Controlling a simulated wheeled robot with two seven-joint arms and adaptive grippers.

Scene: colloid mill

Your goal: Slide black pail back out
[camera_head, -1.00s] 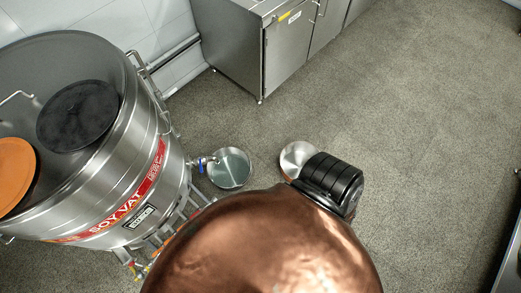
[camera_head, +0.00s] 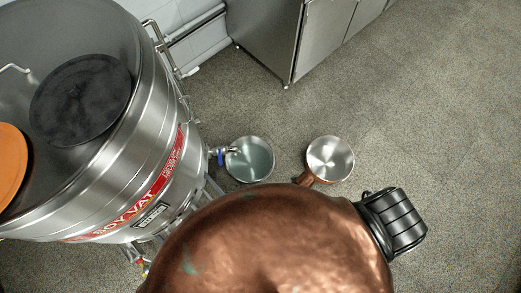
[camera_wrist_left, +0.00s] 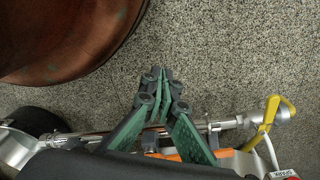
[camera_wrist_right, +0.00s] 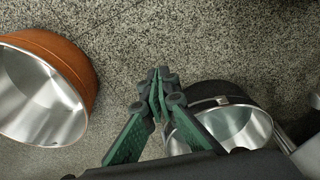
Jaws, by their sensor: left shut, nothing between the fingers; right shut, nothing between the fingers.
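In the right wrist view, a black pail (camera_wrist_right: 238,122) with a shiny metal inside stands at the lower right, partly hidden by my right gripper (camera_wrist_right: 163,75). My right gripper is shut and empty, with its tips over bare floor just left of the pail's rim. I cannot tell the height gap. Neither gripper shows in the head view.
A copper-coloured pail (camera_wrist_right: 82,62) stands left of my right gripper; a copper-sided pail (camera_head: 330,158) shows in the head view. A big copper vessel (camera_head: 270,245) blocks the foreground, beside the soy vat (camera_head: 150,150). A pipe (camera_wrist_left: 235,122) with a yellow-handled valve runs below my left gripper.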

